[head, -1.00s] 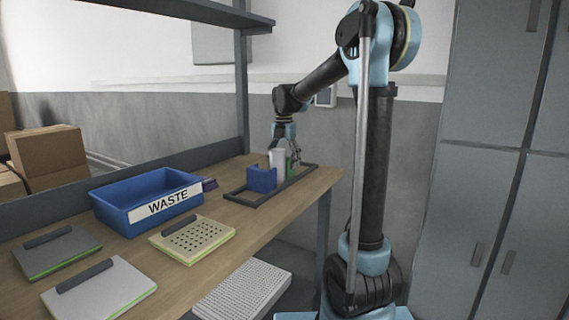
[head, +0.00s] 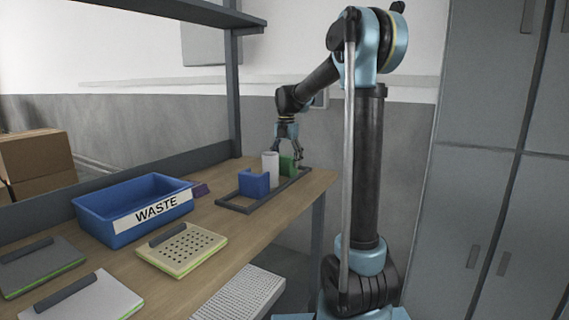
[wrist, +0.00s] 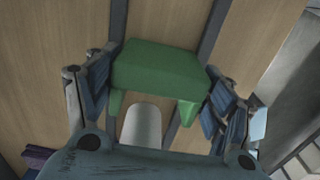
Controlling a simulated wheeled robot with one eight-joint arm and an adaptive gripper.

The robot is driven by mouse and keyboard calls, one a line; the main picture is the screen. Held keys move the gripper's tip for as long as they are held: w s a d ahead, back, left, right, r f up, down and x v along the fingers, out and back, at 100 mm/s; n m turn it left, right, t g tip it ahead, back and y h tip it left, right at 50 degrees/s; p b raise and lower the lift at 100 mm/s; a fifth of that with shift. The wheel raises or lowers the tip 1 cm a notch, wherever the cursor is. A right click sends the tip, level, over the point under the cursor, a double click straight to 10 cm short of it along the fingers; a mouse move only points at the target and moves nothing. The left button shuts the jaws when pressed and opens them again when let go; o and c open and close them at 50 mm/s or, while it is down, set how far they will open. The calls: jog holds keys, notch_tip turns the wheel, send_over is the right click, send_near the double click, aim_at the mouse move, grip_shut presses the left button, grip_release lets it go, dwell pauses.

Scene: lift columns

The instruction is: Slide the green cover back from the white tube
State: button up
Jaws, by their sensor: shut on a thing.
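The white tube (head: 270,168) stands upright on the dark rail frame (head: 232,208) on the wooden bench. The blue cover (head: 254,185) stands at its left. My gripper (head: 289,153) points down over the green cover. In the wrist view the green cover (wrist: 160,68) sits between the two fingers, which are shut on it. The white tube (wrist: 141,125) shows beside the cover's open side, partly hidden by my gripper's body.
A blue WASTE bin (head: 135,208) stands on the bench to the left, with a small purple object (head: 201,190) beside it. A yellow perforated plate (head: 182,249) and two plates with dark handles lie in front. A shelf post (head: 234,90) rises behind.

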jog(key=o, duration=1.2)
jog(key=shift+a, duration=0.15)
jog(key=shift+o, duration=0.2)
notch_tip(320, 180, up, 12)
jog(key=shift+f, duration=0.1)
